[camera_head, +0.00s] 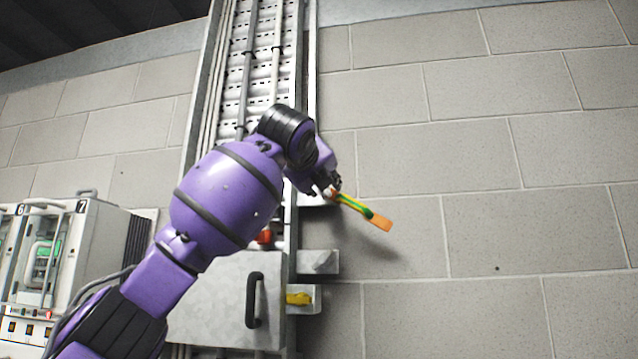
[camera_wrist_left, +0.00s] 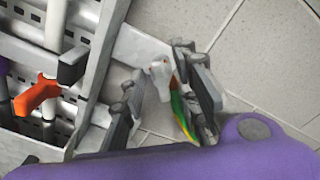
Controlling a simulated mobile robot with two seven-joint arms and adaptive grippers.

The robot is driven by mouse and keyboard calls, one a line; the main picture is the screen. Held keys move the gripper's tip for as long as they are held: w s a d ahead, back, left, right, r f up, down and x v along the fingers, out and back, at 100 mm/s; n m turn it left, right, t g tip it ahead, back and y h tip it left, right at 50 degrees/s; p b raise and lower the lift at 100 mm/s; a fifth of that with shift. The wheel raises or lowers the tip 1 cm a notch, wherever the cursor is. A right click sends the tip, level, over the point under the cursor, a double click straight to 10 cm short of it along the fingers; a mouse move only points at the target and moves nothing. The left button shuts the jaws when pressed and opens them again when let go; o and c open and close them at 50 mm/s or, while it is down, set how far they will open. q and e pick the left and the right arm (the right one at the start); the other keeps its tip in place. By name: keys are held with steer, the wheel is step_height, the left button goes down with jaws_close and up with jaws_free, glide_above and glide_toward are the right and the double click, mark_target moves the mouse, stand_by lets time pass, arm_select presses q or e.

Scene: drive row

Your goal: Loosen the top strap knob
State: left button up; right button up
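An orange knob-like piece (camera_wrist_left: 37,95) sits by the white pipes of the wall tray in the left wrist view. A dark block (camera_wrist_left: 72,65) is just right of it. I cannot tell which is the top strap knob. A red-orange piece (camera_head: 265,237) shows partly behind my arm in the head view. My left gripper (camera_head: 332,188) is at the tray's right edge; its fingers (camera_wrist_left: 158,100) are apart. A white-tipped green and orange item (camera_head: 358,206) extends right from it. Its white end (camera_wrist_left: 160,78) appears between the fingers. Contact is unclear. My right gripper is out of view.
The perforated cable tray (camera_head: 232,95) runs up the block wall. A grey box (camera_head: 215,305) with a black handle (camera_head: 254,300) is below my arm. Two small brackets (camera_head: 318,262) stick out right of it. White drive cabinets (camera_head: 95,250) stand left. The right wall is clear.

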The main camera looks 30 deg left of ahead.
arm_select(q)
steer(key=shift+c, duration=0.5)
jaws_close()
steer(key=shift+f+n, duration=0.1)
steer(key=shift+n, duration=0.2)
steer(key=n, duration=1.2)
steer(key=f+n, duration=0.1)
steer(key=n, duration=0.6)
steer(key=shift+w, duration=0.15)
steer(key=shift+o, duration=0.5)
jaws_free()
steer(key=shift+r, duration=0.1)
